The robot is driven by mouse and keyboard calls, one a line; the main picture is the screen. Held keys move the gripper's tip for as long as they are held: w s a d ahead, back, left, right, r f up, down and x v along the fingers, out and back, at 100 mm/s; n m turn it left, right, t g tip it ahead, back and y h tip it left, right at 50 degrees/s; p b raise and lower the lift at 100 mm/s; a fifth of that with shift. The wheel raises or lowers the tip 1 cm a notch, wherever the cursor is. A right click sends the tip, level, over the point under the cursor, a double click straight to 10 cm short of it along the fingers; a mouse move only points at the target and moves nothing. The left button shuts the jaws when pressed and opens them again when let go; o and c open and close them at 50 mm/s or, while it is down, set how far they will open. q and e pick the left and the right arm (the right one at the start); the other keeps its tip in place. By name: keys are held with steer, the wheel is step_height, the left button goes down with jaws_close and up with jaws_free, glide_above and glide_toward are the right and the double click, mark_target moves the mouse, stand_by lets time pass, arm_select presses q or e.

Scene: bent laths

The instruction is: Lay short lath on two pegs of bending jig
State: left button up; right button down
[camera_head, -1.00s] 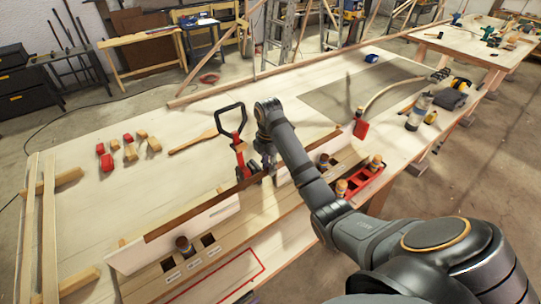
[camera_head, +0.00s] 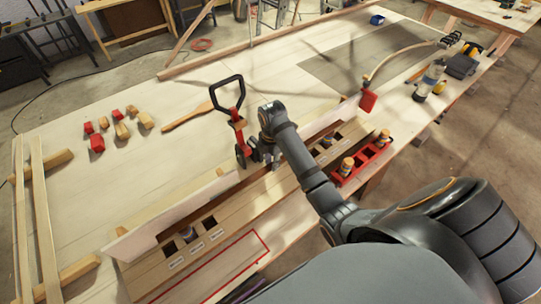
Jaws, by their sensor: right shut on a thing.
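The short lath (camera_head: 205,211) is a thin dark brown strip, running diagonally along the near side of a pale upright board (camera_head: 170,217). My right gripper (camera_head: 266,160) points down at the middle of the lath and is shut on it; its fingertips are partly hidden. The bending jig (camera_head: 235,215) is a wooden block with square labelled holes along the near edge of the bench. One peg (camera_head: 187,233) stands in the left part of the jig and another (camera_head: 327,141) in the right part. I cannot tell whether the lath touches them. My left gripper is out of view.
A red tray (camera_head: 376,153) with spare pegs lies to the right. Red and wooden blocks (camera_head: 122,130) lie at the left.

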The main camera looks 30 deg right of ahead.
steer(key=shift+s+f, duration=0.2)
steer(key=shift+s, duration=0.05)
steer(key=shift+w, duration=0.2)
steer(key=shift+f, duration=0.1)
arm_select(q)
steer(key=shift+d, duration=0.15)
arm_select(e)
steer(key=shift+s, duration=0.1)
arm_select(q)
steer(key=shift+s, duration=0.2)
arm_select(e)
steer(key=shift+f, duration=0.5)
steer(key=c, duration=0.8)
jaws_free()
steer(key=shift+c, duration=0.2)
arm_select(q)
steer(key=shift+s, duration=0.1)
arm_select(e)
steer(key=shift+r, duration=0.1)
